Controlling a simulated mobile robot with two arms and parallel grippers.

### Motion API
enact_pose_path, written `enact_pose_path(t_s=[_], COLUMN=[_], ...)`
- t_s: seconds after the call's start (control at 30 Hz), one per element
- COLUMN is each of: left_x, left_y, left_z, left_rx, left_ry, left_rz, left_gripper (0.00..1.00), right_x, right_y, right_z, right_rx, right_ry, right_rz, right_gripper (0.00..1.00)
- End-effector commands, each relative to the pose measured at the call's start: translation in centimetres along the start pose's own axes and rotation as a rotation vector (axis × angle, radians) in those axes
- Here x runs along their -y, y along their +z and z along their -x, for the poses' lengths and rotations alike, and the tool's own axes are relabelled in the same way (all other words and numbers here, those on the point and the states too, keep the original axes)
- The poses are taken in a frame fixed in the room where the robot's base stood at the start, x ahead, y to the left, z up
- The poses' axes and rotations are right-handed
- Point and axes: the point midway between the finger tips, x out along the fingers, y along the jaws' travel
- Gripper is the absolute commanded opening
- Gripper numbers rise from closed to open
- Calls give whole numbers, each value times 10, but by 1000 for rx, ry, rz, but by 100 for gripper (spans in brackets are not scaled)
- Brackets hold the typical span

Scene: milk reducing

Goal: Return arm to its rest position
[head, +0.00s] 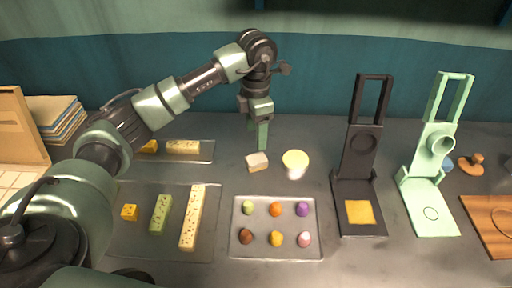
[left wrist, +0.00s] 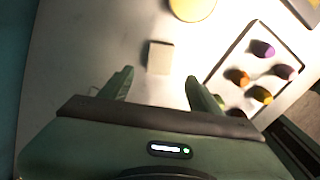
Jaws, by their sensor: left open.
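My left arm reaches in from the left over the table. Its gripper (head: 258,136) points down in the head view, just behind a small pale block (head: 257,162). In the left wrist view the fingers of the gripper (left wrist: 158,88) are spread apart and nothing is between them. The pale block (left wrist: 160,58) lies on the table just beyond the fingertips, apart from them. My right gripper is not seen in either view.
A tray (head: 234,250) of several colored egg-like pieces lies in front. Trays with yellow and green blocks (head: 160,214) lie left. A yellow-topped round item (head: 295,160) stands near the block. Black (head: 358,160) and green (head: 430,170) stands are right, beside a wooden board (head: 488,214).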

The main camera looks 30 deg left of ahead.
Motion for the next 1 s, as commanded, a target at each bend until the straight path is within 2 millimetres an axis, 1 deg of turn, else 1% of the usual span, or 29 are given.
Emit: enact_pose_path(t_s=[0.1, 0.2, 0.7, 0.77, 1.0], left_x=[0, 0, 0, 0, 0], left_y=[0, 0, 0, 0, 0], left_z=[11, 14, 16, 23, 69], left_rx=[1, 0, 0, 0, 0], left_ry=[0, -1, -1, -1, -1], left_rz=[0, 0, 0, 0, 0], left_gripper=[63, 63, 63, 63, 63], right_x=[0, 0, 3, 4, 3], right_y=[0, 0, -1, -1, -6], right_z=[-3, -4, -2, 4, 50], right_rx=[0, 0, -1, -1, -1], right_ry=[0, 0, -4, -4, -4], right_rz=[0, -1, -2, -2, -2], right_gripper=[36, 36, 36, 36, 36])
